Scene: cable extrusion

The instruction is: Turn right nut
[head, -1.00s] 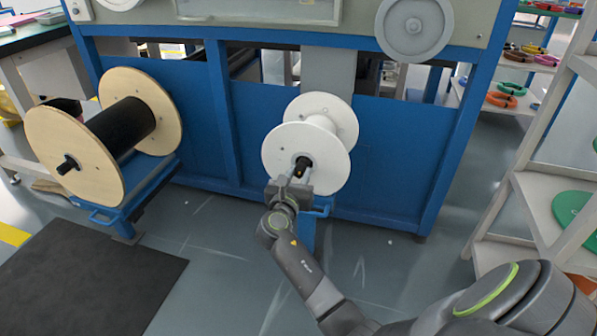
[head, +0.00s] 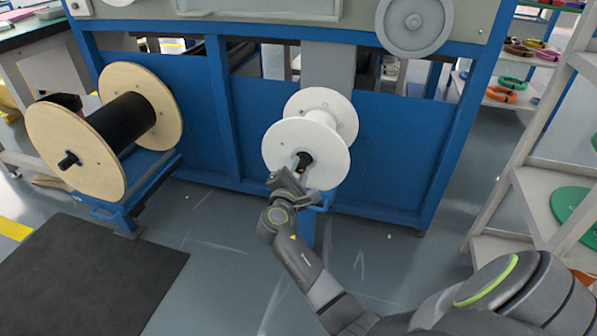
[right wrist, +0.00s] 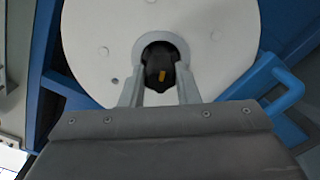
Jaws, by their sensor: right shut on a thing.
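The right nut (right wrist: 159,66) is black with an orange mark. It sits at the hub of the white spool (head: 288,147), on the front of the blue machine. My right gripper (head: 301,165) reaches it from the front, with its fingers shut on it. In the right wrist view one finger (right wrist: 132,88) lies on each side of the nut, and the spool's white disc (right wrist: 212,50) fills the background. In the head view the gripper partly hides the nut. My left gripper is not in view.
A wooden-sided spool with black winding (head: 122,122) stands at the left on a blue stand (head: 152,188). A dark mat (head: 85,275) lies on the floor. A pale shelf (head: 540,200) stands at the right. A blue handle (right wrist: 288,88) is close to my right gripper.

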